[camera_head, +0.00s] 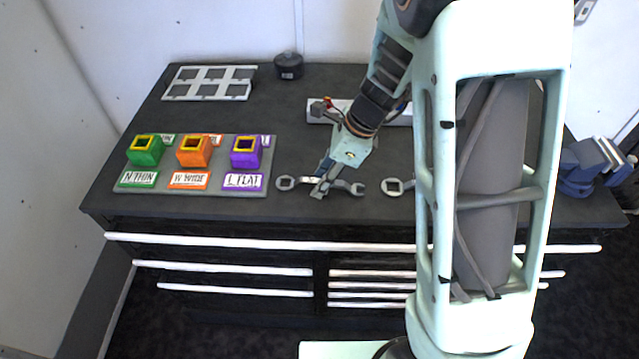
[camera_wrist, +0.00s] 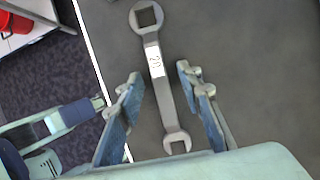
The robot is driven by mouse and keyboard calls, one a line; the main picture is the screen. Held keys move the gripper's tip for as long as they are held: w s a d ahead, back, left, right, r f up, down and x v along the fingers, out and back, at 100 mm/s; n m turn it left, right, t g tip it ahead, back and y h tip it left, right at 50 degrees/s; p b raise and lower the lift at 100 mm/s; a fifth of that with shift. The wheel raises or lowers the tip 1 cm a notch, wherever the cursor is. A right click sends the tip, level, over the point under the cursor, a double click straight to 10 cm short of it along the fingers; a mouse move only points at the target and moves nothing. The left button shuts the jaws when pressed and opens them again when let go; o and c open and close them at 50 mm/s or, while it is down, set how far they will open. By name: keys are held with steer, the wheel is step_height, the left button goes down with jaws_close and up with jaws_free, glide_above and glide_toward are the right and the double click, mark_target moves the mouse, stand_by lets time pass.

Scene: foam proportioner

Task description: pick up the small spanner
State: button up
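A grey spanner (camera_head: 286,183) lies flat on the dark bench top, with a square ring at one end and an open jaw at the other. In the wrist view the spanner (camera_wrist: 163,88) has a white label and runs between the two blue fingers of my gripper (camera_wrist: 160,86), apart from both. My gripper (camera_head: 323,183) is open over the middle of this spanner and hides part of it in the head view. A second spanner (camera_head: 391,187) lies to the right, mostly hidden behind my arm, so I cannot compare their sizes.
A grey board (camera_head: 207,191) with green, orange and purple square holders stands left of the spanners. A slotted grey plate (camera_head: 208,97) and a black round container (camera_head: 289,66) are farther back. A blue vise (camera_head: 585,165) is at the right. The bench's front edge is close to the spanners.

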jaws_close()
stand_by(0.3)
steer(key=shift+r, duration=0.1)
